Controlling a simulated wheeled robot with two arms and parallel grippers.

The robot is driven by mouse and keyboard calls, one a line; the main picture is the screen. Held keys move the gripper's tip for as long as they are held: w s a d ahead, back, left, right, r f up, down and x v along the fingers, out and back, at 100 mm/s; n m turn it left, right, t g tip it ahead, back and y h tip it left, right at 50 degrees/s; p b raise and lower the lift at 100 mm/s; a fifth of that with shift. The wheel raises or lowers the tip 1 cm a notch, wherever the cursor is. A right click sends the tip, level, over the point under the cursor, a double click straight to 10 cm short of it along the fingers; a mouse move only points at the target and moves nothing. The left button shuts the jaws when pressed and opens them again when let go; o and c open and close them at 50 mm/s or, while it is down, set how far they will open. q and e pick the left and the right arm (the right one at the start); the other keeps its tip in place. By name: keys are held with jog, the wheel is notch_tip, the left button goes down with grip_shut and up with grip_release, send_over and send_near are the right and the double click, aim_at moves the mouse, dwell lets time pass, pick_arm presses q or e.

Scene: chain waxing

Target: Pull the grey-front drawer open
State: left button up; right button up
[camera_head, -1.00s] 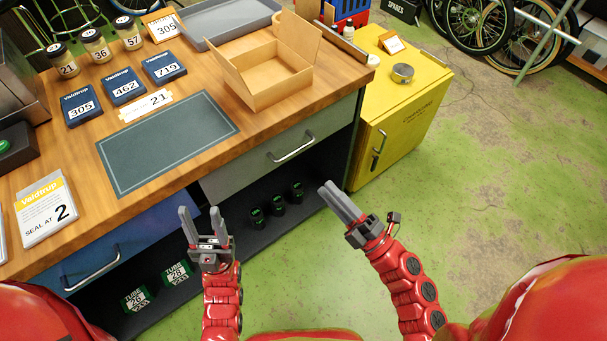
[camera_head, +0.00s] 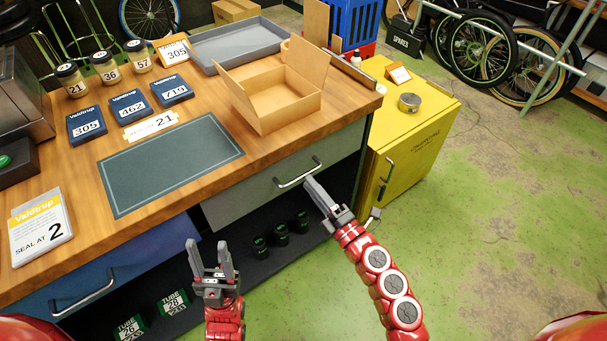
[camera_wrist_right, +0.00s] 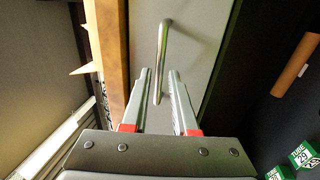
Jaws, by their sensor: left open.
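The grey-front drawer (camera_head: 240,202) is shut under the wooden worktop, with a silver bar handle (camera_head: 298,173). My right gripper (camera_head: 312,188) is close to the right end of this handle. In the right wrist view, the two fingers of my right gripper (camera_wrist_right: 160,78) are apart, and the lower end of the handle (camera_wrist_right: 162,55) shows in the gap between their tips. I cannot tell whether they touch it. My left gripper (camera_head: 208,248) is open and empty, in front of the bench below the drawer.
A blue-front drawer (camera_head: 130,262) is at the lower left. An open cardboard box (camera_head: 275,97) and a grey mat (camera_head: 170,165) lie on the worktop. Several dark green-marked items stand on the shelf below. A yellow cabinet (camera_head: 415,150) is right of the bench. The green floor in front is clear.

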aim_at(303, 175)
jog(key=shift+x, duration=2)
grip_shut()
